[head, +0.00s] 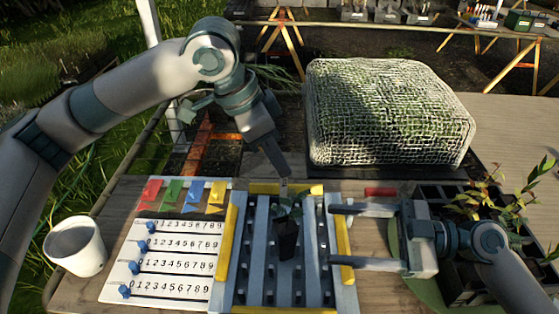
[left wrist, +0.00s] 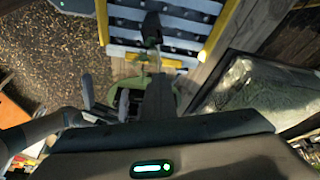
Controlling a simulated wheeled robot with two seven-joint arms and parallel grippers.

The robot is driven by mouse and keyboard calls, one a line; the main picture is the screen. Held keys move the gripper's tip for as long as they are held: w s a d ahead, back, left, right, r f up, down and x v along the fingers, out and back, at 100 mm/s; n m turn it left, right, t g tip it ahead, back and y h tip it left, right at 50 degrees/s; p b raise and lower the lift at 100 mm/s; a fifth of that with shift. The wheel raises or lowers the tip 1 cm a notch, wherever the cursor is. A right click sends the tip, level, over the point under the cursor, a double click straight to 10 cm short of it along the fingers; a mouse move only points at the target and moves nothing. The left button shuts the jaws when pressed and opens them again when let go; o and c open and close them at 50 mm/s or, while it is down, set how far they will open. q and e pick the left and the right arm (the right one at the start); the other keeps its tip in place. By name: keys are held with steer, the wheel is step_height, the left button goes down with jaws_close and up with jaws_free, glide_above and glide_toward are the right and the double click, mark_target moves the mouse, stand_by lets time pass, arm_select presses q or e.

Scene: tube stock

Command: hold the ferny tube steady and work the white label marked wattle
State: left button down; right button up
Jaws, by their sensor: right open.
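A dark tube (head: 287,244) with small green leaves (head: 287,212) stands in the blue-grey rack (head: 262,290), tilted slightly. It also shows at the top of the left wrist view (left wrist: 151,28). My left gripper (head: 281,172) points down just behind the leaves, over the rack's far yellow bar (head: 310,189). Its fingers are seen edge-on, so their gap cannot be made out. A small pale bit shows at its tip, too small to identify. My right gripper (head: 342,236) is open and empty, its fingers pointing left at the rack's right side, apart from the tube. I cannot make out a label marked wattle.
Left of the rack lies a white number board (head: 165,256) with blue sliders and coloured flags (head: 172,190). A white cup (head: 76,246) stands at the far left. A dark crate (head: 462,285) with plants is at the right. A net-covered block (head: 388,115) stands behind.

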steer(key=w+d+r+m+t+y, duration=0.1)
steer(key=w+r+m+y, duration=0.15)
steer(key=r, duration=0.45)
steer(key=w+r+m+t+y, duration=0.1)
steer(key=w+r+m+y, duration=0.15)
steer(key=r, duration=0.35)
steer(key=w+f+n+t+h, duration=0.1)
steer(key=w+f+t+h, duration=0.2)
steer(key=f, duration=1.1)
steer(key=g+h, duration=0.2)
steer(key=h, duration=0.3)
glide_toward(290, 246)
steer(key=shift+n, duration=0.4)
steer(key=w+f, duration=0.2)
steer(key=w+d+f, duration=0.1)
steer(key=f, duration=0.1)
steer(key=shift+w, duration=0.35)
steer(key=shift+w+a+n+g, duration=0.2)
steer(key=shift+w+n+g, duration=0.1)
steer(key=shift+g, duration=0.6)
steer(key=shift+w+a+r+g, duration=0.1)
steer(key=shift+w+r+g, duration=0.25)
steer(key=shift+g, duration=0.45)
steer(key=shift+r+n+g, duration=0.4)
steer(key=shift+g, duration=0.2)
steer(key=shift+a, duration=0.2)
steer(key=shift+x, duration=4.9)
steer(key=shift+f, duration=0.1)
